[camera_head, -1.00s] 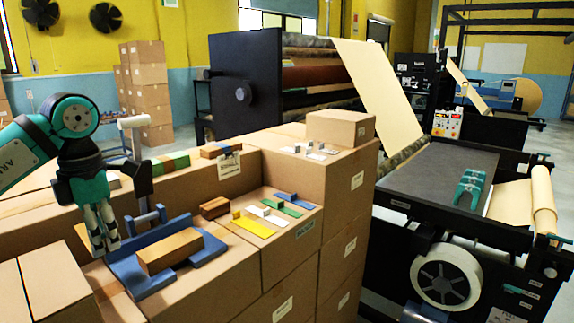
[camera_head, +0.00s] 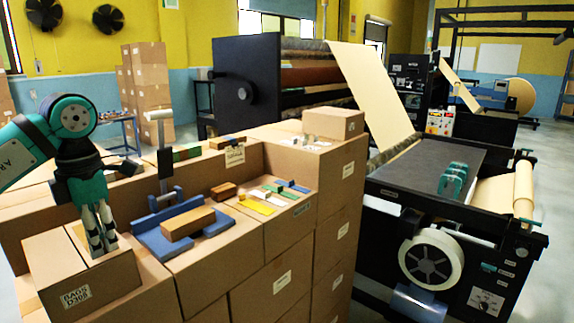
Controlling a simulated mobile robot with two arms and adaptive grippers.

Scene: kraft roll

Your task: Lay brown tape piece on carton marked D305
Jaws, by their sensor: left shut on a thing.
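My left gripper (camera_head: 103,240) points down at the left of the head view, over the carton with a white label (camera_head: 75,297). The label seems to read "BAGS D305". The gripper is shut on a flat tan-brown piece (camera_head: 77,232), which looks like the brown tape piece. It blends with the carton's top, so I cannot tell whether it touches it. My right gripper is not in view.
Right of the gripper, a blue holder (camera_head: 150,238) carries a brown block (camera_head: 187,223). Yellow (camera_head: 257,207), white, green and blue pieces lie on a neighbouring carton. A taller carton stack (camera_head: 335,195) and a dark roll machine (camera_head: 420,170) stand to the right.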

